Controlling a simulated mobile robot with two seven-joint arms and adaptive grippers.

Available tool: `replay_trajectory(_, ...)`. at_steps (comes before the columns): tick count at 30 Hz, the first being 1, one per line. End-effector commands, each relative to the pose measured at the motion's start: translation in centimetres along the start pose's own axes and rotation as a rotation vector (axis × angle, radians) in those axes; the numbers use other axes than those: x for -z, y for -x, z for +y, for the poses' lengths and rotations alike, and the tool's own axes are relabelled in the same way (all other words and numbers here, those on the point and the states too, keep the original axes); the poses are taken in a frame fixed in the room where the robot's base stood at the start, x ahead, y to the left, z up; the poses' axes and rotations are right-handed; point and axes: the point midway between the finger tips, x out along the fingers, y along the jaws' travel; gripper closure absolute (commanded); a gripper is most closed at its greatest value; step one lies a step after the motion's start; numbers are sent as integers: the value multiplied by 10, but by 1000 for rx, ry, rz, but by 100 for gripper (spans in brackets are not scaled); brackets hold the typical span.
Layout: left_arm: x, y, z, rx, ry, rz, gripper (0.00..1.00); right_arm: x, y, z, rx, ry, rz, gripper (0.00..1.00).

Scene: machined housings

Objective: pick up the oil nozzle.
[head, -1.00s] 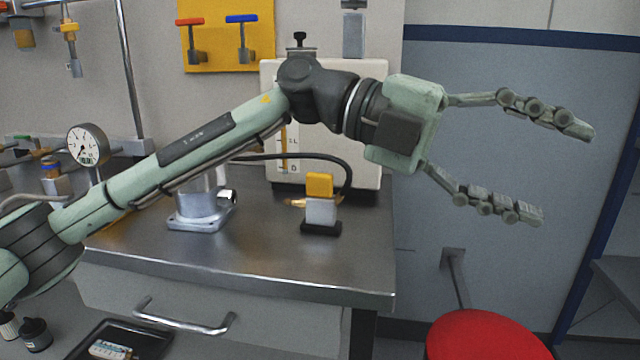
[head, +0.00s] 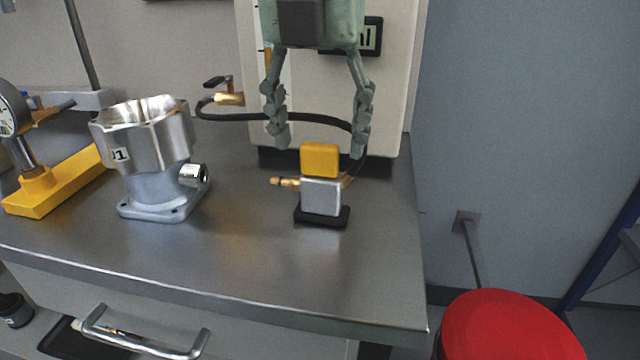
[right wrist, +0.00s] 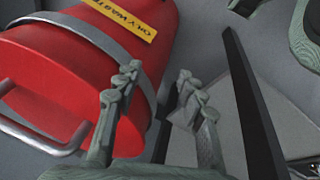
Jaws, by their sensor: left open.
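The oil nozzle (head: 321,190) stands upright on the metal bench in the head view. It has a yellow top, a silver block body, a brass tip pointing left and a black foot. A black hose runs behind it. My left gripper (head: 319,137) points down, open and empty, with its fingertips at about the height of the yellow top, one to each side in the picture. How far it is in depth from the nozzle I cannot tell. My right gripper (right wrist: 158,76) is open and empty in the right wrist view, away from the bench.
A machined housing (head: 150,150) stands left of the nozzle, with a dial gauge (head: 12,110) on a yellow base further left. A brass valve (head: 229,98) is on the panel behind. A red waste bin (right wrist: 60,75) is before my right gripper. The bench front (head: 300,280) is clear.

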Motion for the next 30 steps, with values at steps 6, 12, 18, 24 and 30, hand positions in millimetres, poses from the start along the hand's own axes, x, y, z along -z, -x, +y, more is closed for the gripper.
replay_trajectory(6,1,-23,0,2,0,1,37,-4,-10,-1,2,1,-13,60)
replay_trajectory(12,0,-25,0,2,0,0,37,4,-9,0,1,0,2,60)
replay_trajectory(18,0,-25,0,3,0,1,58,5,-7,0,1,0,6,60)
replay_trajectory(24,0,-25,0,3,0,1,83,3,-8,-1,3,0,1,60)
replay_trajectory(30,1,-24,0,3,-1,1,100,-1,-8,-2,5,-1,-6,60)
